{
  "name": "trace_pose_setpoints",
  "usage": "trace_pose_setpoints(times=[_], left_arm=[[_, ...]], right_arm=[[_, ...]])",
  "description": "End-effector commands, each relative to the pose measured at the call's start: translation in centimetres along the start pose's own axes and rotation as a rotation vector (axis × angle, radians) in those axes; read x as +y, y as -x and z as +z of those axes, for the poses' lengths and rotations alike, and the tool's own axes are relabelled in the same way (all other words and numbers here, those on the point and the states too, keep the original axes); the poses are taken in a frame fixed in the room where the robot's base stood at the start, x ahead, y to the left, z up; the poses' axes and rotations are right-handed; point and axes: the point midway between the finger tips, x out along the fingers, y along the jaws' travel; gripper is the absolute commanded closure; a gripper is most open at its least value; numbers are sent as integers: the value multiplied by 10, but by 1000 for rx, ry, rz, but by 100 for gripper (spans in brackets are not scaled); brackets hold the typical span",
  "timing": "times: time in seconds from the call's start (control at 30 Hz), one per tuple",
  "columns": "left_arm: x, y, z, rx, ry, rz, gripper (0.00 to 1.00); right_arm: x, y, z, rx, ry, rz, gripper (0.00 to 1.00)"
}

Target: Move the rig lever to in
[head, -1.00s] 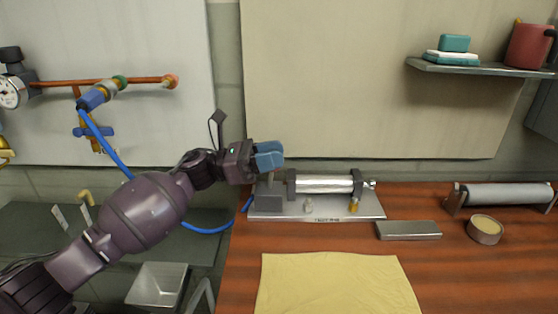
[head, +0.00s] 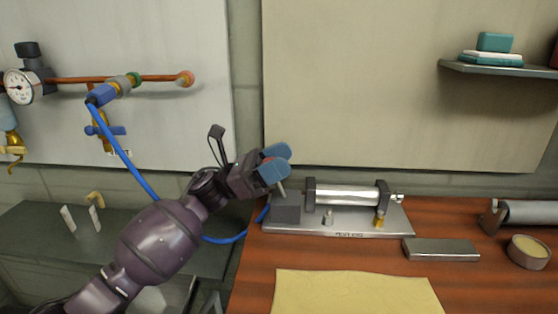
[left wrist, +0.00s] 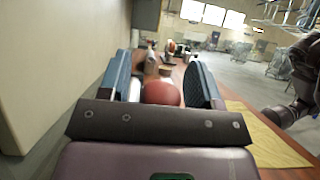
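The rig (head: 400,222) is a metal plate on the wooden table, with a silver cylinder and a grey lever block (head: 287,212) at its left end. A thin lever rod (head: 281,188) rises from the block, leaning slightly left. Its top is hidden by my left gripper (head: 275,165), which comes in from the left above the block. In the left wrist view the blue fingers (left wrist: 160,85) stand apart, with the red lever knob (left wrist: 161,93) between them and small gaps at its sides. I cannot tell whether either finger touches it.
A blue hose (head: 125,155) hangs from the wall pipe and passes behind my left arm to the rig. A yellow cloth (head: 355,292), a flat metal box (head: 440,250) and a round tin (head: 528,252) lie on the table. A shelf (head: 500,68) is at upper right.

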Motion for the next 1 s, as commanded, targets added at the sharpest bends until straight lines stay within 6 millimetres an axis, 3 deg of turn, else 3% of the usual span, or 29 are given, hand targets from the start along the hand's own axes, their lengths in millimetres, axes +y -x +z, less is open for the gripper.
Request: trace_pose_setpoints(times=[0.33,0.73,1.0], left_arm=[[0,5,0,1,1,1,42],[0,60,-1,1,2,3,42],[0,75,0,0,0,0,42]], right_arm=[[0,4,11,-24,-1,1,44],[-1,1,4,-8,7,-1,44],[-1,-2,-3,9,11,-3,44]])
